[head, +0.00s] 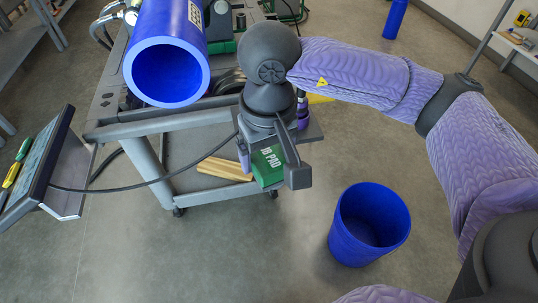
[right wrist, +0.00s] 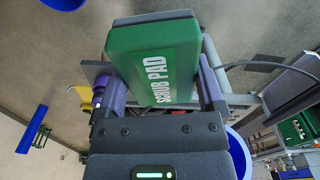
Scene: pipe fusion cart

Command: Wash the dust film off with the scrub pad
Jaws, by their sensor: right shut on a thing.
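The green scrub pad (head: 268,168), with white lettering, is between the fingers of my right gripper (head: 270,148). In the right wrist view the fingers press on both sides of the scrub pad (right wrist: 155,62). It is held in the air at the front right of the cart (head: 165,123). A thick blue pipe (head: 183,28) lies on the cart, its open end facing me, left of the gripper and apart from the pad. I cannot make out a dust film on the pipe. My left gripper is not in view.
A blue bucket (head: 350,243) stands on the floor right of the cart. A tilted screen panel (head: 42,150) stands at the left, with a black cable (head: 130,188) hanging to the cart. Another blue cylinder (head: 395,18) stands farther back.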

